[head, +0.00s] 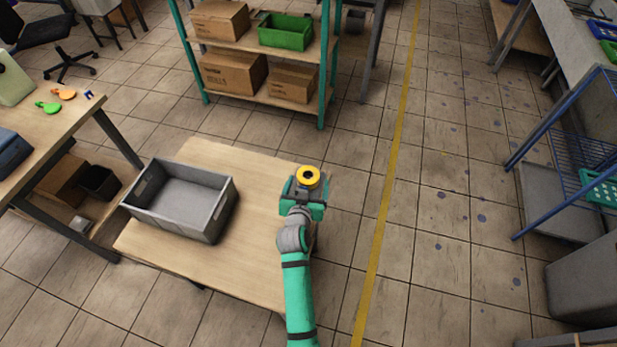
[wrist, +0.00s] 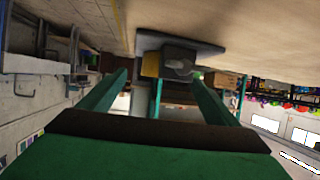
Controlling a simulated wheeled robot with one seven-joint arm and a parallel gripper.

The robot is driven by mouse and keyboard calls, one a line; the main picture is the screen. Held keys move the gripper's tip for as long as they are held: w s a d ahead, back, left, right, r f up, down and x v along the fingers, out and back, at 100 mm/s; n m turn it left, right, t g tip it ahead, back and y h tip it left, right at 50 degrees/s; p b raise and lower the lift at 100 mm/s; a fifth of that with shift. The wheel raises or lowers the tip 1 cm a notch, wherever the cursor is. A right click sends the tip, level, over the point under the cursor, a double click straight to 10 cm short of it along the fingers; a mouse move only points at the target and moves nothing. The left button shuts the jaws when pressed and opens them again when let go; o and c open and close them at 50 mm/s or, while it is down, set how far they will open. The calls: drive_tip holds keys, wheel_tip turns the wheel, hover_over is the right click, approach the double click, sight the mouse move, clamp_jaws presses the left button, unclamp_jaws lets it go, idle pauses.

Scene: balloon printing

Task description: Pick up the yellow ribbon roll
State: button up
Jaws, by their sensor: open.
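The yellow ribbon roll (head: 308,177) shows from above in the head view as a yellow ring with a dark centre, near the right edge of the wooden table (head: 215,265). My green gripper (head: 305,193) is right at its near side. In the wrist view, a yellow piece that looks like the roll (wrist: 150,65) shows beside a grey part, under a flat dark grey plate. It lies in the gap between the fingers of my open gripper (wrist: 158,80), seemingly just beyond the tips. I cannot tell whether the fingers touch it.
A grey crate (head: 222,210) stands on the table's left part, with bare tabletop between it and my arm. A green-framed shelf (head: 325,65) with boxes stands behind. Open floor with a yellow line (head: 385,195) lies to the right.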

sight(309, 173)
drive_tip(key=shift+a+x, duration=0.15)
drive_tip(key=shift+x, duration=1.35)
drive_tip(key=shift+a+x, duration=0.15)
drive_tip(key=shift+x, duration=1.3)
drive_tip(key=c, duration=1.2)
